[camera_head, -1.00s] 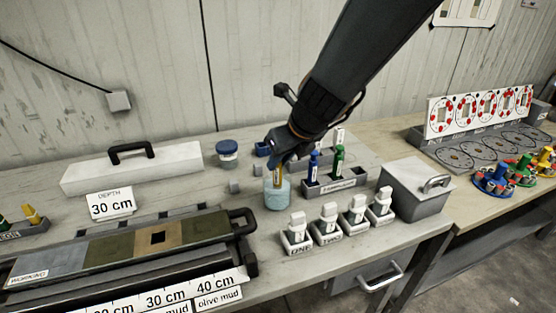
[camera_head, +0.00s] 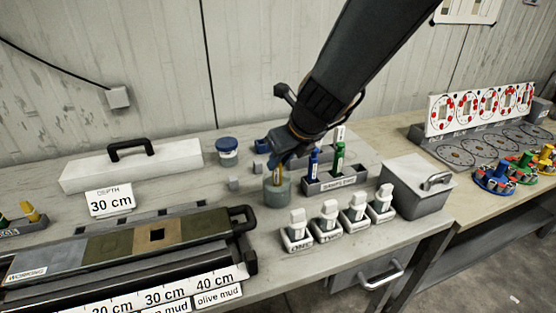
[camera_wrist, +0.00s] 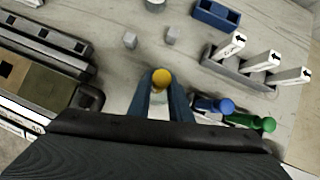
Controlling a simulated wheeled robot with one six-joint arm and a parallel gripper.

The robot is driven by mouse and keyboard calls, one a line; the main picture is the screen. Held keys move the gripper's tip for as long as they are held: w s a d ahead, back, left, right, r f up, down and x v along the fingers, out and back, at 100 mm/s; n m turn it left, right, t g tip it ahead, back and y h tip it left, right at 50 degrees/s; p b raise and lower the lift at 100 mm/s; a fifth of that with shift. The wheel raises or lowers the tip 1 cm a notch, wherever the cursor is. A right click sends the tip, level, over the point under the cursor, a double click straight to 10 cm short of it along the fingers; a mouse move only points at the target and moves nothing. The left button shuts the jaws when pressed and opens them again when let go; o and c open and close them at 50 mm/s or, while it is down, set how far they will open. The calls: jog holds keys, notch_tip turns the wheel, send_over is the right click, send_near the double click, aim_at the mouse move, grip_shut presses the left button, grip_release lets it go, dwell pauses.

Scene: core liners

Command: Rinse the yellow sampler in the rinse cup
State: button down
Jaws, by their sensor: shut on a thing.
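My gripper (camera_head: 280,160) points down over the rinse cup (camera_head: 277,193), shut on the yellow sampler (camera_head: 278,176). The sampler's lower part is inside the cup, and its tip is hidden. The cup is small, with dull grey-green contents. In the wrist view the sampler's round yellow top (camera_wrist: 161,78) stands between the two blue fingers of my gripper (camera_wrist: 161,96). A rack (camera_head: 345,182) to the right of the cup holds a blue sampler (camera_head: 314,162) and a green sampler (camera_head: 338,158).
Several white-capped vials (camera_head: 328,217) stand in front right of the cup. A lidded grey box (camera_head: 416,186) is farther right. The core tray (camera_head: 120,250) lies front left, with a depth card (camera_head: 110,202) behind it. A blue-lidded jar (camera_head: 228,151) stands behind.

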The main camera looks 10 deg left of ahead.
jog(key=shift+r+p, duration=0.5)
jog(key=shift+f, duration=0.1)
jog(key=shift+f+b, duration=0.65)
jog(key=shift+r, duration=0.15)
jog(key=shift+r+p, duration=0.6)
jog(key=shift+p, duration=0.3)
